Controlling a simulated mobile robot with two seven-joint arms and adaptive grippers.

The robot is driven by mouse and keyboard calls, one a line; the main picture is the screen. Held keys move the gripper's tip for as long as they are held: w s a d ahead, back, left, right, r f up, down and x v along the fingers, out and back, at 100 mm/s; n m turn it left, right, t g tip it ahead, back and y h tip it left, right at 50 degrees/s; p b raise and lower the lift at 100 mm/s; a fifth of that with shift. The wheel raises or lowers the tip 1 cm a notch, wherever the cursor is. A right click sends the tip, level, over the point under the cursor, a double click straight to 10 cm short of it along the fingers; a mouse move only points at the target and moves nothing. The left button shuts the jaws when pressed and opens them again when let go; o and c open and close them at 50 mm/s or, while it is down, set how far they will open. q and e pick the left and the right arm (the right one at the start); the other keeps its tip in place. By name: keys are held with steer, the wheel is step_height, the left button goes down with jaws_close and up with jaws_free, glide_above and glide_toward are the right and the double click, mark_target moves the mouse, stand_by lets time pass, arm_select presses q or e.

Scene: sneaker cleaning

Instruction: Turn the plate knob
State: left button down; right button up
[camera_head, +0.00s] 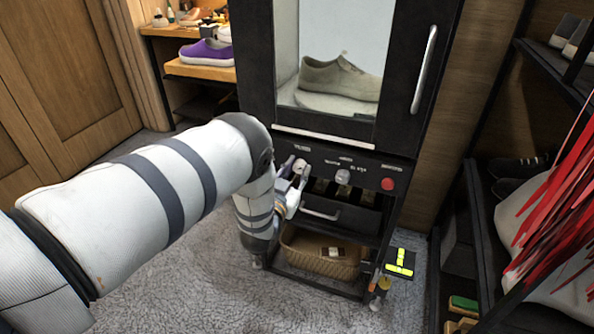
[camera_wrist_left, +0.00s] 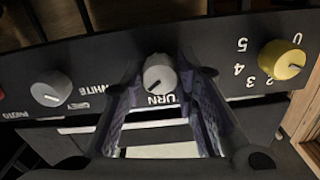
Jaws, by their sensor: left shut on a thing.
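My left gripper (camera_head: 293,178) is at the left part of the black control panel (camera_head: 367,178) on the cabinet. In the left wrist view its fingers (camera_wrist_left: 160,110) are on both sides of a grey knob (camera_wrist_left: 158,73) and shut on it. The knob has a dark pointer line and partly hidden lettering ending in "URN" beside it. The wrist picture shows the panel upside down. A yellow knob (camera_wrist_left: 282,60) with numbers and another grey knob (camera_wrist_left: 50,88) with photo, grey and white labels flank it. That grey knob also shows in the head view (camera_head: 342,176). My right gripper is out of view.
A red button (camera_head: 387,183) is at the panel's right end. Above is a chamber with a beige sneaker (camera_head: 340,77) on a round plate (camera_head: 335,104). A drawer handle (camera_head: 320,215) and basket (camera_head: 318,256) are below. A dark shelf rack (camera_head: 475,215) stands to the right.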

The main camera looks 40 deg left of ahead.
arm_select(q)
steer(key=shift+f, duration=0.1)
stand_by(0.4)
steer(key=c, duration=1.3)
jaws_free()
steer(key=shift+s, duration=0.15)
steer(key=v, duration=1.2)
steer(key=shift+d, duration=0.1)
